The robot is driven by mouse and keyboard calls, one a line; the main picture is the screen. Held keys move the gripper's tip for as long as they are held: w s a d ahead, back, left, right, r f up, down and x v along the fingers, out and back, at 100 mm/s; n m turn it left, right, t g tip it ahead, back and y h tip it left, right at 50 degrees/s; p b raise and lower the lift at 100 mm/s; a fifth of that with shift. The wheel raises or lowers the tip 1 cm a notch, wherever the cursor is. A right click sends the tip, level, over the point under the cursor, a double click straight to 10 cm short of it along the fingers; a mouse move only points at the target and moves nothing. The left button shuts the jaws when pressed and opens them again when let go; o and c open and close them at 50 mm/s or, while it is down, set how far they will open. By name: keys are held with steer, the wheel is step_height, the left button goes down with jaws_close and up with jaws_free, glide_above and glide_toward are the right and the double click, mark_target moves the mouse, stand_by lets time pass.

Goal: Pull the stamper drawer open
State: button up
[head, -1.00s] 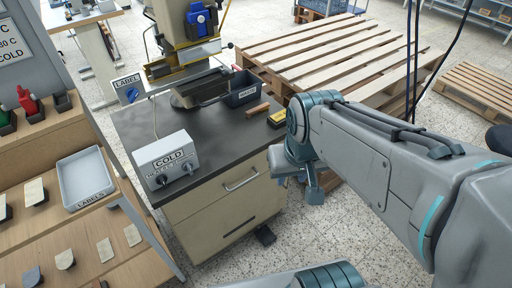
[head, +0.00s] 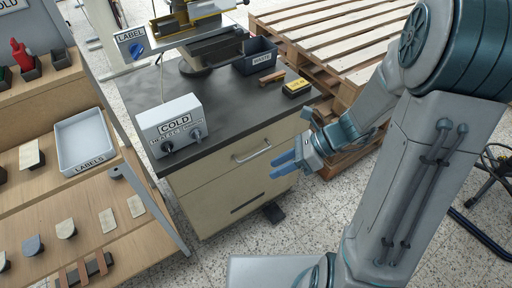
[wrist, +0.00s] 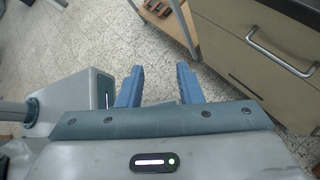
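The stamper cabinet has a beige top drawer (head: 219,165) with a silver bar handle (head: 252,152). The drawer is shut, its face flush with the cabinet. In the wrist view the handle (wrist: 278,54) shows at the upper right. My gripper (head: 278,167) is to the right of the handle and a little lower in the head view, in front of the cabinet and apart from the handle. Its two blue fingers are spread with nothing between them; in the wrist view the open gripper (wrist: 158,84) has floor beyond it.
A wooden pallet stack (head: 335,45) stands behind right. A shelf rack (head: 120,185) stands left.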

steer(key=w+f+m+t+y+b, duration=0.35)
steer(key=w+f+m, duration=0.25)
steer(key=f+m, duration=0.3)
steer(key=m+t+b, duration=0.2)
steer(key=m+t, duration=0.5)
steer(key=m, duration=0.6)
glide_toward(256, 154)
steer(key=shift+m+g+h, duration=0.25)
steer(key=shift+m+h, duration=0.05)
steer(key=shift+h, duration=0.05)
steer(key=b+x, duration=0.1)
steer(key=x, duration=0.9)
steer(key=shift+w+a+r, duration=0.1)
steer(key=shift+w, duration=0.2)
jaws_close()
